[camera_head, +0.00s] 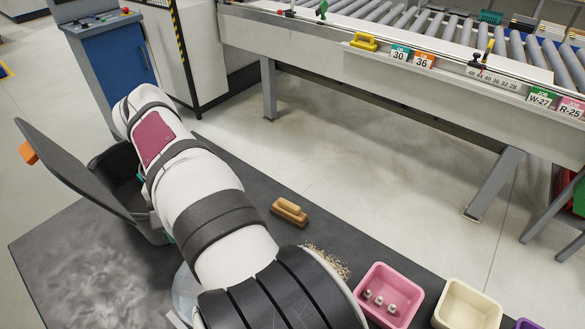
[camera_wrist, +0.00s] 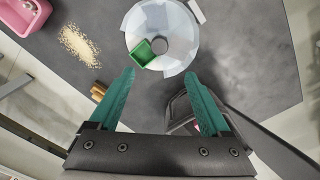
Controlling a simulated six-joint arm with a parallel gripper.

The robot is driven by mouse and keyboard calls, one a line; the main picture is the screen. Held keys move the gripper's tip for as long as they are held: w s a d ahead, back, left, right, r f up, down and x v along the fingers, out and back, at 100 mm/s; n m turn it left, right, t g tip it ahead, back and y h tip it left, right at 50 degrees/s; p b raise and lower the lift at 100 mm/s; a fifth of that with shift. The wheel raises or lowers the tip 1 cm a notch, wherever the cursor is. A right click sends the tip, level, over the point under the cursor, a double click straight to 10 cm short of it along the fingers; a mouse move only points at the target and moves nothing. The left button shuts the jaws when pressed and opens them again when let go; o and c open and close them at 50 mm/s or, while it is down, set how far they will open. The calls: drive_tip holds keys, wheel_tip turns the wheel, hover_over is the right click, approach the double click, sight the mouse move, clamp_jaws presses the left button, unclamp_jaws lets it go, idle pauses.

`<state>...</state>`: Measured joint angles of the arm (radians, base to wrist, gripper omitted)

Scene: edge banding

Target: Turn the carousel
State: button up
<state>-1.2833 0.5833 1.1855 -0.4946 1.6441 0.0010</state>
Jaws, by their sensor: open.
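The carousel (camera_wrist: 172,22) is a pale round disc with a hole at its centre. One green, square pocket (camera_wrist: 150,52) shows at its lower left in the wrist view. In the head view only a sliver of the carousel (camera_head: 184,288) shows, because my arm hides the rest. My gripper (camera_wrist: 158,76) has two teal fingers spread wide in the wrist view, with nothing between them. The carousel appears just beyond the fingertips in that view; I cannot tell the height between them. In the head view my arm mostly hides the gripper.
A dark bin with a raised lid (camera_head: 80,170) stands left of my arm. A wooden brush (camera_head: 290,211) and a sawdust pile (camera_head: 330,262) lie to the right. A pink bin (camera_head: 408,283) holds small parts beside a cream bin (camera_head: 470,300). A roller conveyor (camera_head: 400,70) runs behind.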

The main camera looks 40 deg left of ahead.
wheel_tip(320, 180, down, 16)
drive_tip(key=shift+r, duration=0.15)
clamp_jaws()
idle(0.5)
